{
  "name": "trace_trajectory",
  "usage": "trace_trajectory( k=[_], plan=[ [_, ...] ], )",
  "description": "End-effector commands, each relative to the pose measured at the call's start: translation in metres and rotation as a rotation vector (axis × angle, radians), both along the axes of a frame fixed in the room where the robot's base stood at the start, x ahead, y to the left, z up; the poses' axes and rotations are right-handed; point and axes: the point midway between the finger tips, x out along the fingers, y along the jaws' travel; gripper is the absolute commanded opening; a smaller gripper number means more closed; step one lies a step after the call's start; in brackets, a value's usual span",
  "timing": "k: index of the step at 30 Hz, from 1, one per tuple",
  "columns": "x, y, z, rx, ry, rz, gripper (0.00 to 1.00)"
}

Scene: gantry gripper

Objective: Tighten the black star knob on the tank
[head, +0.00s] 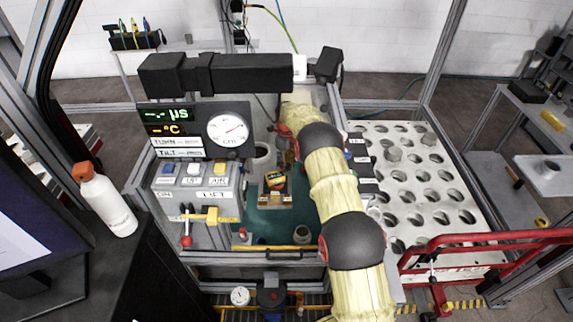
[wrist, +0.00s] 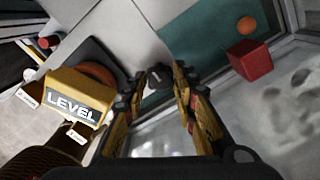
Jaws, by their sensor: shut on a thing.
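The black star knob (wrist: 158,76) shows in the wrist view, small and dark, between my fingertips. My gripper (wrist: 157,86) has its yellow-and-black fingers shut on the knob, one on each side. In the head view my gripper (head: 285,152) is at the far part of the tank (head: 283,227), partly hidden by my padded arm. The knob cannot be made out in the head view. The knob's lobes are partly covered by the fingers, and its turning angle cannot be told.
A yellow LEVEL box (wrist: 78,98) stands left of my fingers in the wrist view; a red block (wrist: 250,60) is at the right. A display panel (head: 198,131) stands left of the tank. A perforated plate (head: 415,190) lies right, with a red rail (head: 480,238) in front.

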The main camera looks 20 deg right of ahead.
Motion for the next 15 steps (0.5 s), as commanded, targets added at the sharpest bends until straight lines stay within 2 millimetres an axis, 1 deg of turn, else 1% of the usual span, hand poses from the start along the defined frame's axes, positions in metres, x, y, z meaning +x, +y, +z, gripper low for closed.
trace_trajectory(
  k=[1, 14, 15],
  plan=[
    [0.0021, -0.0009, 0.0025, -0.002, -0.006, -0.007, 0.03],
    [0.0019, -0.0011, 0.0025, -0.002, -0.006, -0.017, 0.03],
    [0.0020, -0.0012, 0.0025, -0.002, -0.006, -0.017, 0.29]
  ],
)
